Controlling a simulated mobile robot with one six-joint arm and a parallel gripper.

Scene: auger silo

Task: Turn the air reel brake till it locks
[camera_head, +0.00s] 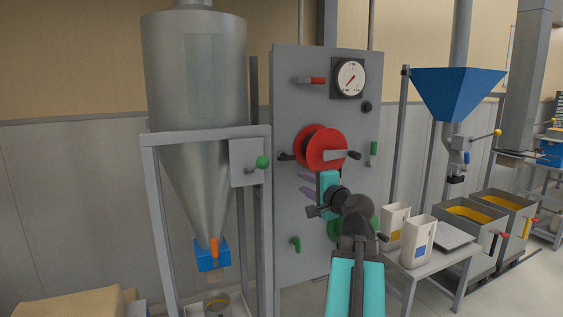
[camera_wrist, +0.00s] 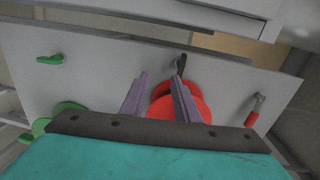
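The red reel (camera_head: 313,146) sits on the upright grey panel, with a grey crank (camera_head: 340,155) across its front. A small black lever (camera_head: 286,156) sticks out at the reel's left side. It also shows in the wrist view (camera_wrist: 181,63), beside the red reel (camera_wrist: 203,103) and close to the right fingertip. My gripper (camera_head: 302,183) is below and right of the lever in the head view, its two purple fingers apart and empty. In the wrist view my gripper (camera_wrist: 160,78) has the lever beyond its fingertips, outside the gap. Contact cannot be told.
The panel (camera_head: 287,85) also carries a gauge (camera_head: 350,78), a red-handled valve (camera_head: 318,81), a green handle (camera_head: 295,243) and a green reel (camera_head: 335,229) partly behind my arm. A silo (camera_head: 194,90) on a frame stands left. A bench with white containers (camera_head: 418,240) stands right.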

